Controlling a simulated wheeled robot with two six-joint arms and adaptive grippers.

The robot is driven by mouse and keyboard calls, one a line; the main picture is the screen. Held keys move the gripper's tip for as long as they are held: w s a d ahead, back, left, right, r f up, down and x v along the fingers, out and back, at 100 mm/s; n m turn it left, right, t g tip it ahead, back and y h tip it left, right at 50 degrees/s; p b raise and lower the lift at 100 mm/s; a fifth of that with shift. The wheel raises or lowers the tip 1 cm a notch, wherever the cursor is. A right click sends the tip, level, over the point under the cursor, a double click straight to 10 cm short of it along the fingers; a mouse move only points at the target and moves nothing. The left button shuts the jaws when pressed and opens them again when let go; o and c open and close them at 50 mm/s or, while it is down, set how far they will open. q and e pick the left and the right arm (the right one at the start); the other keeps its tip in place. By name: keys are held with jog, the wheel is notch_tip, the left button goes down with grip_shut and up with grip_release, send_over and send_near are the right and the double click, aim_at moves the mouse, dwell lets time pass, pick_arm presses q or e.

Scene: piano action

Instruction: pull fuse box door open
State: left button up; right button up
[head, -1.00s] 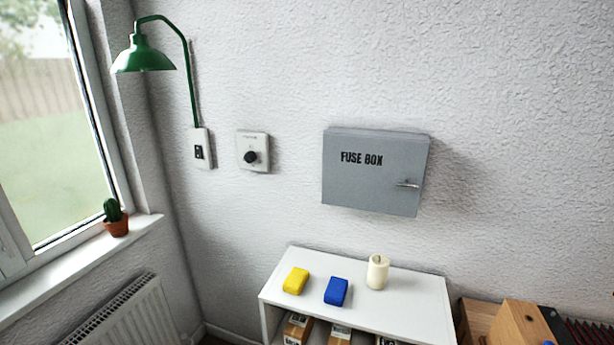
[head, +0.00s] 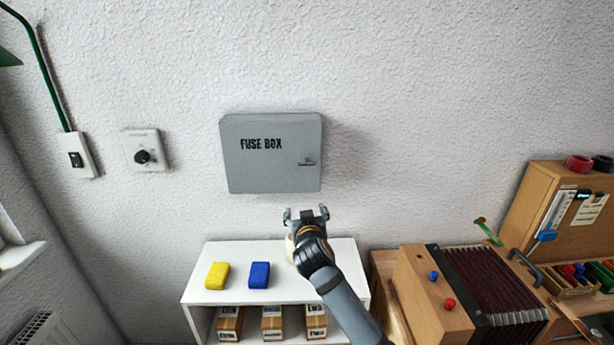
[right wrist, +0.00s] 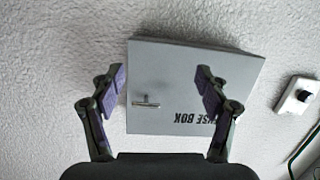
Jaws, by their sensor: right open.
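The grey fuse box (head: 270,165) is on the white wall, its door shut, with "FUSE BOX" printed on it. A small metal handle (head: 306,162) is at the door's right side in the head view. My right gripper (head: 306,212) is open and empty, below the box and a little under the handle. In the right wrist view the fuse box (right wrist: 190,75) appears upside down, and its handle (right wrist: 146,104) shows between the two open fingers, nearer the left one. The gripper is apart from the handle. My left gripper is not in view.
A white shelf (head: 225,297) stands below, with a yellow block (head: 217,275) and a blue block (head: 259,275) on top. A cream candle (head: 290,247) is partly hidden behind my right gripper. A dial (head: 143,156) and a switch (head: 76,159) are on the wall left.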

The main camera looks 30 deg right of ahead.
jog(key=m+t+h, duration=0.2)
send_near(307, 163)
jog(key=p+x, duration=0.4)
jog(key=x, duration=0.5)
jog(key=shift+w+d+r, duration=0.15)
jog(key=shift+w, duration=0.05)
jog(key=shift+w+d+p, duration=0.2)
jog(key=shift+w+p, duration=0.1)
jog(key=shift+w, duration=0.05)
